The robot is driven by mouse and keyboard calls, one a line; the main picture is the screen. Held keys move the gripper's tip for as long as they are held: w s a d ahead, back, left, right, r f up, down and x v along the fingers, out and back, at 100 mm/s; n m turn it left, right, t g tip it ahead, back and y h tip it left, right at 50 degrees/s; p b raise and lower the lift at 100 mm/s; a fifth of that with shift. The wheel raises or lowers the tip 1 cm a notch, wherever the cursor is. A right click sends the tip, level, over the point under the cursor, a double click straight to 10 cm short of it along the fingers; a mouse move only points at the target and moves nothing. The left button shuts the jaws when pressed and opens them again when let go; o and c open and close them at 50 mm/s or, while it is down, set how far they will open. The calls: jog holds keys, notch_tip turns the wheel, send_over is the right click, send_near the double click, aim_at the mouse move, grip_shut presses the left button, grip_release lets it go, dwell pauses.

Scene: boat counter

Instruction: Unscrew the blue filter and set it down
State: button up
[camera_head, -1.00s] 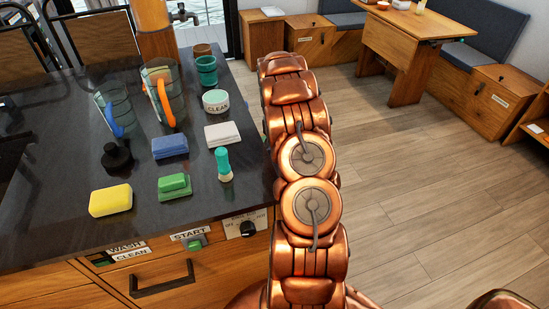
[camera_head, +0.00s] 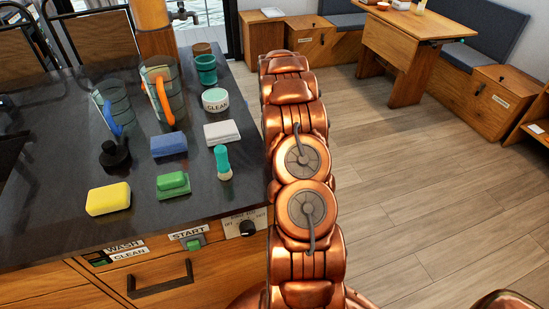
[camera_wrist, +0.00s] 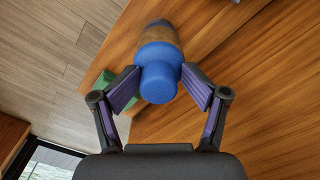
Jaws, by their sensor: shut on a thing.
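The blue filter (camera_wrist: 158,84) shows in the wrist view, at the upper middle. It has a rounded blue end, a wider blue collar behind it and a grey-brown part beyond. My gripper (camera_wrist: 160,72) is shut on the filter, with one dark purple-padded finger on each side of the blue part. The wrist view does not show clearly what the far end of the filter meets. In the head view the gripper and filter are hidden, with my copper arm in the foreground.
A green object (camera_wrist: 106,86) lies behind the left finger, near a wood surface (camera_wrist: 255,110). In the head view, the dark counter (camera_head: 60,180) carries a yellow sponge (camera_head: 108,199), blue block (camera_head: 169,145), green block (camera_head: 173,186), jugs and cups. Floor on the right is open.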

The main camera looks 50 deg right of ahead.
jog(key=shift+f, duration=0.15)
jog(key=shift+n+b, duration=0.3)
jog(key=shift+n, duration=0.6)
jog(key=shift+n+b, duration=0.4)
jog(key=shift+n, duration=0.4)
jog(key=o, duration=0.8)
jog(key=shift+m, duration=0.8)
